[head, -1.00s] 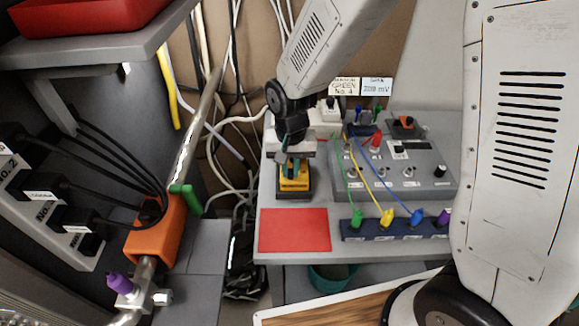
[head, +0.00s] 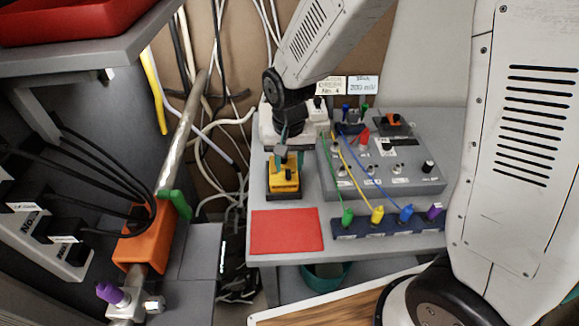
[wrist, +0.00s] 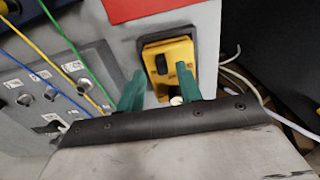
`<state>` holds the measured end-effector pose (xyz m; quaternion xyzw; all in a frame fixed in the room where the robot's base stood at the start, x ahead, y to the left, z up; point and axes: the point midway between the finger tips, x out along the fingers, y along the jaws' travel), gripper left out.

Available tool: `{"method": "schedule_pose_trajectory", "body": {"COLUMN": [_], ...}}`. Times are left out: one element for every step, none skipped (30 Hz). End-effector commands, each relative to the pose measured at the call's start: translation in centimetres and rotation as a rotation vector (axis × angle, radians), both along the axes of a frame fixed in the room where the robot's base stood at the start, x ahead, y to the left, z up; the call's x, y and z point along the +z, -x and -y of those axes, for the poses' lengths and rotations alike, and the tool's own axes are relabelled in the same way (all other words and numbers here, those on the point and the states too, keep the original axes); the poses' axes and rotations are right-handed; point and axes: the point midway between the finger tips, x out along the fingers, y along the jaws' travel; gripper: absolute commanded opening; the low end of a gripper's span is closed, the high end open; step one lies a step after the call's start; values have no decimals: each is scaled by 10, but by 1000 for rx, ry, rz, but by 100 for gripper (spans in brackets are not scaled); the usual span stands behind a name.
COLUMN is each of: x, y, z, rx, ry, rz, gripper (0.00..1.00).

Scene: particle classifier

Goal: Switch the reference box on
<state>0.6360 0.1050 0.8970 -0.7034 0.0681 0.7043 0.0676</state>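A yellow and black box (head: 284,182), which I take to be the reference box, stands on the grey bench behind the red mat. In the wrist view the same box (wrist: 168,60) shows a dark knob on its yellow face and a small pale round part near its lower end. My gripper (head: 284,160) is at the far end of the box. In the wrist view my gripper (wrist: 160,86) is open, its two green fingers apart with the lower end of the box between them. I cannot tell whether either finger touches the box, or whether it is on.
A grey control panel (head: 400,180) with knobs and green, yellow and blue leads is right of the box. A dark blue socket strip (head: 390,226) lies in front of it. The red mat (head: 286,231) is flat and bare. An orange clamp (head: 147,237) is at the left.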

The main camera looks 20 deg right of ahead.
Motion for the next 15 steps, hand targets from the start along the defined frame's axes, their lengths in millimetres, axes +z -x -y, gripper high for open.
{"method": "schedule_pose_trajectory", "body": {"x": [10,16,23,28,33,39,42,45,49,51,53,54,55,55,56], "y": [-1,-1,-1,-1,-1,-1,-1,-1,-1,-1,-1,0,0,0,0], "z": [0,0,0,0,0,0,0,0,0,0,0,1,1,1,1], "rx": [0,0,0,0,0,0,-1,-1,-1,-1,-1,-1,-1,-1,-1], "ry": [-2,-2,-2,-2,-2,-1,-1,-1,-1,0,-1,-1,0,0,0], "rz": [5,5,5,5,5,4,4,3,2,3,2,2,1,0,0], "gripper": [35,35,35,35,35,35,35,35,35,35,35,35,35,35,35]}}
